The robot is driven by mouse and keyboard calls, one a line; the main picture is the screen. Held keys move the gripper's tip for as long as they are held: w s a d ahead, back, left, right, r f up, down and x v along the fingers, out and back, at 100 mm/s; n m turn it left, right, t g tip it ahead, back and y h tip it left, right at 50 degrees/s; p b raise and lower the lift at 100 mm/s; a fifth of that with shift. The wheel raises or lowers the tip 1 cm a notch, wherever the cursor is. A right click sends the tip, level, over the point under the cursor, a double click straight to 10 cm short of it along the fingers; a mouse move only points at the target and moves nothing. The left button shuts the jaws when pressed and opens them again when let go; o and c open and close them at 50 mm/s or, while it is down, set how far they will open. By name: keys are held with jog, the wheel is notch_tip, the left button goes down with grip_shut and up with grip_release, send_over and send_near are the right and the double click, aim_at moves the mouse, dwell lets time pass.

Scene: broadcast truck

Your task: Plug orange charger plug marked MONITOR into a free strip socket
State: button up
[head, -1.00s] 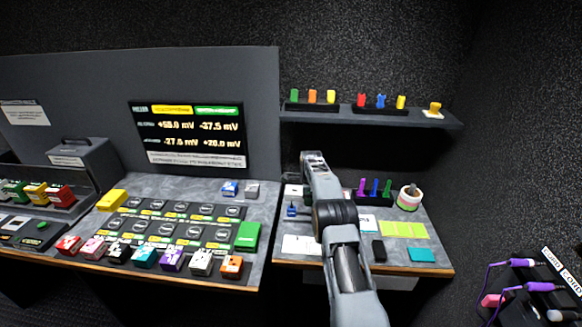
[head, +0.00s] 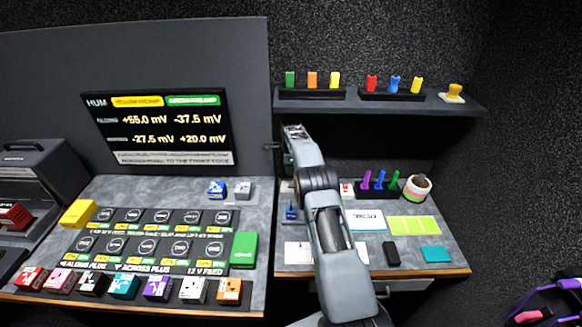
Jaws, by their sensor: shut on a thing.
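An orange plug block (head: 229,290) with a white marking too small to read stands at the right end of the coloured row along the left desk's front edge. Behind the row lies a dark strip (head: 165,262) with two rows of round sockets and yellow-green labels. A yellow block (head: 78,213) sits at its left end and a green block (head: 243,250) at its right. My gripper (head: 293,131) is raised at the back, near the gap between the two desks, away from strip and orange plug. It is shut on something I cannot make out.
A shelf (head: 470,104) with coloured pegs hangs over the right desk. That desk holds a blue item (head: 291,211), a pen holder, a tape roll (head: 417,187) and sticky notes (head: 412,226). A display panel (head: 155,130) stands behind the strip. Blue and grey blocks (head: 217,189) sit behind it.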

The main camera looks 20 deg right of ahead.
jog(key=shift+a, duration=0.1)
jog(key=b, duration=0.4)
send_over(291, 183)
jog(key=s, duration=0.2)
jog(key=shift+a+f, duration=0.25)
jog(key=shift+f, duration=1.25)
jog(key=shift+a+f, duration=0.2)
jog(key=shift+f, duration=1.25)
jog(key=shift+f+b, duration=0.95)
jog(key=shift+f, duration=0.3)
jog(key=o, duration=1)
notch_tip(291, 183, up, 12)
jog(key=shift+r+p, duration=0.15)
jog(key=shift+p, duration=0.4)
jog(key=shift+r+p, duration=0.45)
jog(key=shift+r, duration=0.3)
